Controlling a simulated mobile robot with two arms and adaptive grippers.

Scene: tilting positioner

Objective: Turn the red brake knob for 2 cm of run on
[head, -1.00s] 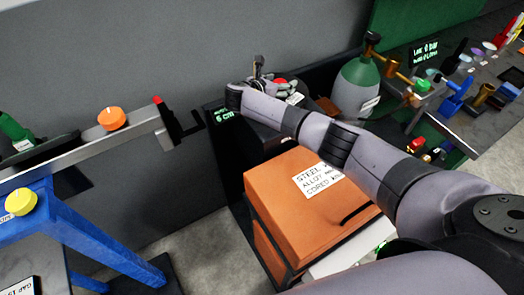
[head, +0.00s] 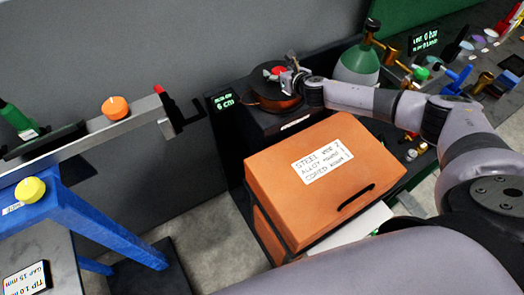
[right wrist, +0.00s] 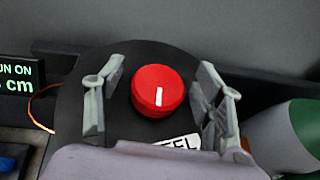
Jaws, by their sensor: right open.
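The red brake knob (right wrist: 158,90) sits on a dark round spool (right wrist: 70,120), with a white mark pointing roughly straight up and down in the right wrist view. In the head view the knob (head: 277,71) is small and partly behind my right gripper (head: 288,72). In the right wrist view my right gripper (right wrist: 160,86) is open, one finger on each side of the knob, with a visible gap to it. A "run on" display (head: 223,100) beside the spool reads 6 cm in green. My left gripper is out of view.
An orange box (head: 300,205) labelled steel stands in front of the spool. A green and grey gas cylinder (head: 358,66) is just right of it. A blue stand (head: 85,215) with an orange knob (head: 115,107) and a yellow knob (head: 30,189) is at the left.

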